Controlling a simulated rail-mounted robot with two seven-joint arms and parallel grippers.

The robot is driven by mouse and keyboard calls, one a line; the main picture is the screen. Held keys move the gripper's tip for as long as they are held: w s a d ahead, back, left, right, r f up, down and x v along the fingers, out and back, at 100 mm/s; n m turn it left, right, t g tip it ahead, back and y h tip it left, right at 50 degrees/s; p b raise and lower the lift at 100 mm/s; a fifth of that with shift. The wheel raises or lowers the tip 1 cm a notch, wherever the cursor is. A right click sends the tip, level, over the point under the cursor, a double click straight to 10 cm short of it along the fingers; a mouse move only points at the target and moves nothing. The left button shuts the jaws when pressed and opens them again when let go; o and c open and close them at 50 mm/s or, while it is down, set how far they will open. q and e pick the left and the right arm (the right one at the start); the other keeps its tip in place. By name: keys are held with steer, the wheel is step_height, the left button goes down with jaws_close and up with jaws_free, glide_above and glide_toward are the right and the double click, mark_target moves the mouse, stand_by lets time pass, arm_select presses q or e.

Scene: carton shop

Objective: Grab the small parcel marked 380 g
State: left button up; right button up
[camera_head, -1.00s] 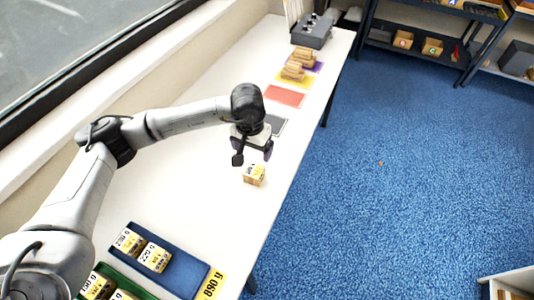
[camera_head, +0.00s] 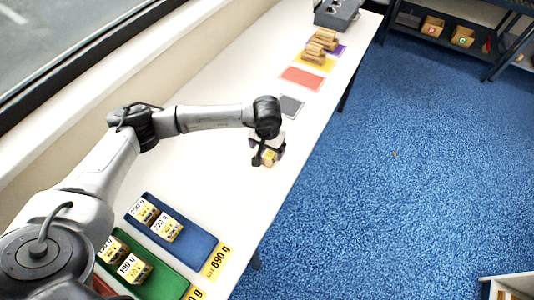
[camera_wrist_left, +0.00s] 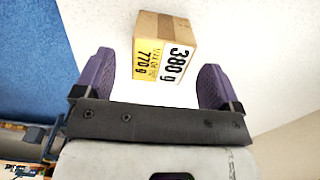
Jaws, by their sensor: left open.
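The small parcel (camera_wrist_left: 163,45) is a brown carton with a white label reading 380 g and a yellow label, seen in the left wrist view. It stands on the white table, and in the head view the parcel (camera_head: 269,157) is partly hidden by my left gripper. My left gripper (camera_head: 267,158) is open, its fingers right over the parcel. In the left wrist view the left gripper's purple fingers (camera_wrist_left: 156,80) are on either side of the parcel's near end, with gaps showing on both sides. My right gripper is not in view.
A blue tray (camera_head: 190,230) and a green tray (camera_head: 172,280) with labelled parcels lie at the table's near end. Grey, red and yellow mats (camera_head: 302,78) lie farther along, with brown parcels on the yellow one. The table edge is close on the right.

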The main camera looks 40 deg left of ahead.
mark_target(267, 151)
arm_select(q)
steer(key=shift+f+p, duration=0.35)
steer(key=shift+f, duration=1.65)
steer(key=shift+c, duration=0.3)
steer(key=shift+r, duration=0.1)
steer(key=c, duration=1.2)
